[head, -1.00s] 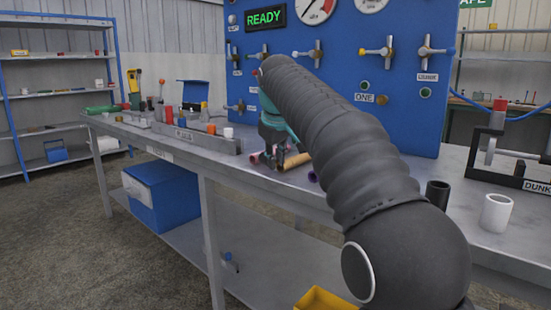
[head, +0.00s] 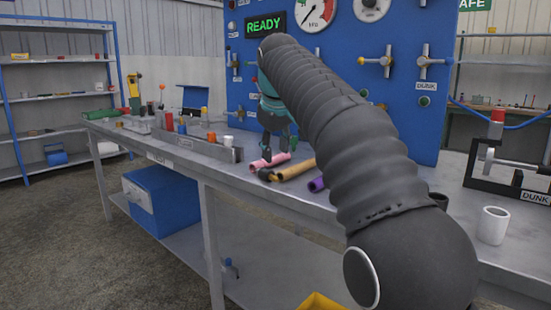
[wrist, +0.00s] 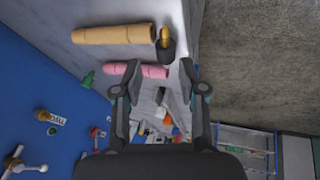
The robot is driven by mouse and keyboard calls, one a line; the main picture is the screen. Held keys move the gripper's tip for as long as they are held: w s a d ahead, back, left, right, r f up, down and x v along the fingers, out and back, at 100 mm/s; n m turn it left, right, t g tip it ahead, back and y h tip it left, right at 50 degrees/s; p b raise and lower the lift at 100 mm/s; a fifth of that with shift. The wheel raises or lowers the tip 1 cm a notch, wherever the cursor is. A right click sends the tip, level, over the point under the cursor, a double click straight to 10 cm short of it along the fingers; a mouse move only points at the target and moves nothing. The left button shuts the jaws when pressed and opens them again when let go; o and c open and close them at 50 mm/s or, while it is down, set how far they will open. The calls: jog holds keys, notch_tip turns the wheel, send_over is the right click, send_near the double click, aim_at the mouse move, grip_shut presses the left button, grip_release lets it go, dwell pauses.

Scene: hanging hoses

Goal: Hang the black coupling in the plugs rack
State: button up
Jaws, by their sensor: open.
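A small black coupling with a brass end (head: 266,175) lies near the front edge of the bench, beside the tan tube. In the wrist view the black coupling (wrist: 166,52) is just beyond my fingertips, between them from side to side. My gripper (head: 278,150) is above the bench, pointing down, partly hidden by my arm. In the wrist view its two fingers (wrist: 162,72) are spread apart with nothing held. The long grey rack (head: 205,148) with a label, which looks like the plugs rack, stands to the left and holds several coloured plugs.
A pink tube (head: 270,162), a tan tube (head: 297,169) and a purple tube (head: 317,184) lie close to the coupling. A white cup (head: 493,226) and a black frame (head: 510,178) are at the right. The blue panel (head: 390,125) stands behind.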

jog(key=p+v, duration=0.1)
jog(key=v, duration=0.5)
jog(key=shift+r+p, duration=0.2)
jog(key=shift+p, duration=0.1)
jog(key=shift+s+d, duration=0.1)
jog(key=shift+s, duration=0.05)
